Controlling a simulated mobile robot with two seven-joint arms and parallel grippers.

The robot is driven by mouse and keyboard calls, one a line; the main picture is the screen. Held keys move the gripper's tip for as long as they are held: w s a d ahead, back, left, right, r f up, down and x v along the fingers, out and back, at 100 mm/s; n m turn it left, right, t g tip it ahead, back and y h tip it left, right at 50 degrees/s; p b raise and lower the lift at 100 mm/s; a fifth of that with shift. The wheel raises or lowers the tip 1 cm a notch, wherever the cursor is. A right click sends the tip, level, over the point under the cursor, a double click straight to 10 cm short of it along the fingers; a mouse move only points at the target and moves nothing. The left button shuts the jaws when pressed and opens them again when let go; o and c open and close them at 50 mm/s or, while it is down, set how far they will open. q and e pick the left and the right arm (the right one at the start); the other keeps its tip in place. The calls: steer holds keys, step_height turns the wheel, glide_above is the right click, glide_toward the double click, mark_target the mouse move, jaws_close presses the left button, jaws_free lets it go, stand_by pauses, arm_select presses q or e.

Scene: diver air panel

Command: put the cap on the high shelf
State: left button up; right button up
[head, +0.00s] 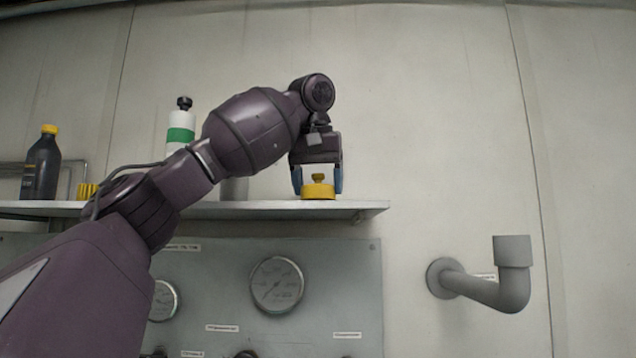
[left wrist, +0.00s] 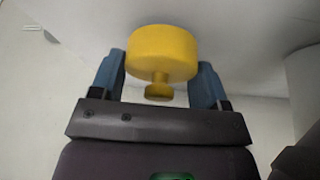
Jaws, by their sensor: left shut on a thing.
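The yellow cap (head: 318,190) is a short round piece with a small knob, at the right end of the high shelf (head: 350,206). In the head view its lower edge meets the shelf top; I cannot tell for sure whether it rests there. My left gripper (head: 318,182) reaches down from above with its blue fingers on both sides of the cap, shut on it. In the left wrist view the cap (left wrist: 162,54) sits between the two fingers (left wrist: 160,80), knob toward the palm. My right gripper is not in view.
A dark bottle with a yellow lid (head: 41,165) and a white bottle with a green band (head: 181,128) stand on the shelf to the left. My arm hides part of the shelf. Below are a gauge panel (head: 330,290) and a grey pipe (head: 512,280).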

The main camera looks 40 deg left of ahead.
arm_select(q)
steer(key=shift+f+b, duration=0.35)
steer(key=shift+f, duration=0.15)
steer(key=o, duration=1.1)
steer(key=shift+c, duration=0.2)
steer(key=shift+r, duration=0.1)
steer(key=shift+s+d+r, duration=0.1)
steer(key=shift+s+r, duration=0.05)
steer(key=shift+r, duration=0.2)
steer(key=shift+p+v, duration=0.45)
steer(key=shift+v, duration=0.55)
steer(key=v, duration=0.8)
steer(key=shift+f, duration=0.1)
